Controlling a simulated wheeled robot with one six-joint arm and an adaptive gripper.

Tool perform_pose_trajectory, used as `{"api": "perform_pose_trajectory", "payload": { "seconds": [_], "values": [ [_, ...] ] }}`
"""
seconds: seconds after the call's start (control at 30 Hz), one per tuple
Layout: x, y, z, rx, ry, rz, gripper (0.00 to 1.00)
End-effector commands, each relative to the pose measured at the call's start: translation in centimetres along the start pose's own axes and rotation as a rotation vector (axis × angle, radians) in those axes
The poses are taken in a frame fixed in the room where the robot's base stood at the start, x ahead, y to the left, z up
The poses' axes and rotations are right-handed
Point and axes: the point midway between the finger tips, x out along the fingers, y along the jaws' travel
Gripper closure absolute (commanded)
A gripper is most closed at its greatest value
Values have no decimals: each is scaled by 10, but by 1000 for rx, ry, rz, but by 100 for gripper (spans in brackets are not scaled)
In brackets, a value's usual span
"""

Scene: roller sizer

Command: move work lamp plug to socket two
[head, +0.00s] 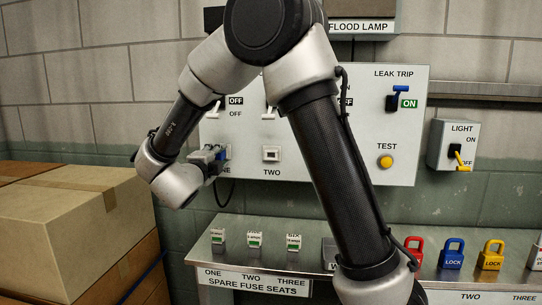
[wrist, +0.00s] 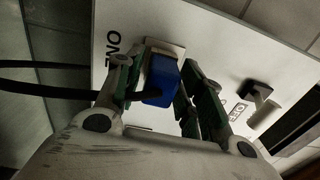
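A blue plug (wrist: 161,80) sits at socket one on the pale panel, with a dark cable running left from it in the wrist view. My gripper (head: 216,153) is at socket one in the head view and largely covers the plug there. In the wrist view the two fingers of my gripper (wrist: 159,84) stand on either side of the plug, close to it. Whether both pads touch it is not clear. Socket two (head: 271,153), a white square outlet above the label TWO, is empty, to the right of my gripper. Socket three is hidden behind my arm.
Switches line the panel (head: 355,178) above the sockets, with a yellow test button (head: 385,161) at right. A steel shelf (head: 255,262) below holds small fuses and coloured padlocks. Cardboard boxes (head: 75,225) stand at left. A dark cable hangs below socket one.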

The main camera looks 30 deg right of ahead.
Motion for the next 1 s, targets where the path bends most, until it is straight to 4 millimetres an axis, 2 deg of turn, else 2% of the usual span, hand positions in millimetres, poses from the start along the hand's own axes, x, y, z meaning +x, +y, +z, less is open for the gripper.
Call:
{"api": "perform_pose_trajectory", "payload": {
  "seconds": [0.03, 0.17, 0.37, 1.0],
  "values": [
    [0, 0, 0, 0, 0, 0, 77],
    [0, 0, 0, 0, 0, 0, 100],
    [-2, 0, 0, 0, 0, 0, 100],
    [-27, 0, 0, 0, -1, 0, 100]
  ]
}}
